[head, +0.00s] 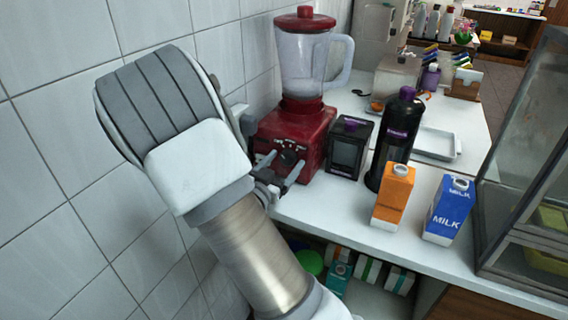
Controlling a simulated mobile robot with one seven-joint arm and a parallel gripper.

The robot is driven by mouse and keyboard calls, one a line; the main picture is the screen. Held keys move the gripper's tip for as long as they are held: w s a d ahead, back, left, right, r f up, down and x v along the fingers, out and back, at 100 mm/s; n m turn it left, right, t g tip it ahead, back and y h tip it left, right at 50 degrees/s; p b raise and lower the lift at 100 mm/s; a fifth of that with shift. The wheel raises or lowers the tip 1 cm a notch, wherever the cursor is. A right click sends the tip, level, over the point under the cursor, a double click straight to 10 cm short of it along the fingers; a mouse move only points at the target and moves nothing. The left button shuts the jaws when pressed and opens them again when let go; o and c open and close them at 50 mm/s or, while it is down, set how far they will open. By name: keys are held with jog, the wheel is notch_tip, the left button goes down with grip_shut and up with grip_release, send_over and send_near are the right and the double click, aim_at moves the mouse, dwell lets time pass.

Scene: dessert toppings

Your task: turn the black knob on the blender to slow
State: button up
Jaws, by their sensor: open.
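The blender has a dark red base (313,137) and a clear jug (304,66) with a red lid and a pale handle. It stands upright on the white counter against the tiled wall. The black knob (289,157) is on the front of the base. Which setting it points to is too small to read. My gripper (279,177) is open in front of the base, with its fingers close to the knob, one at each side and a little below. I cannot tell whether they touch it. My arm hides the left part of the base.
A small black box with a screen (348,148) stands right of the blender, beside a black bottle (396,140). An orange carton (392,197) and a blue milk carton (447,212) stand near the front edge. A glass case (530,170) is at the right. The tiled wall is close at left.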

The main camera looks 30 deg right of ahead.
grip_shut()
dwell(0.5)
jog(key=shift+f+m+b, duration=0.1)
jog(key=shift+m+b, duration=0.3)
jog(key=shift+b, duration=0.1)
jog(key=m+b, duration=0.2)
jog(key=b, duration=0.1)
jog(key=shift+f+m, duration=0.15)
jog(key=shift+m, duration=0.15)
jog(key=m+b, duration=0.4)
jog(key=shift+b, duration=0.4)
jog(key=shift+r+m, duration=0.2)
jog(key=shift+m, duration=0.1)
grip_release()
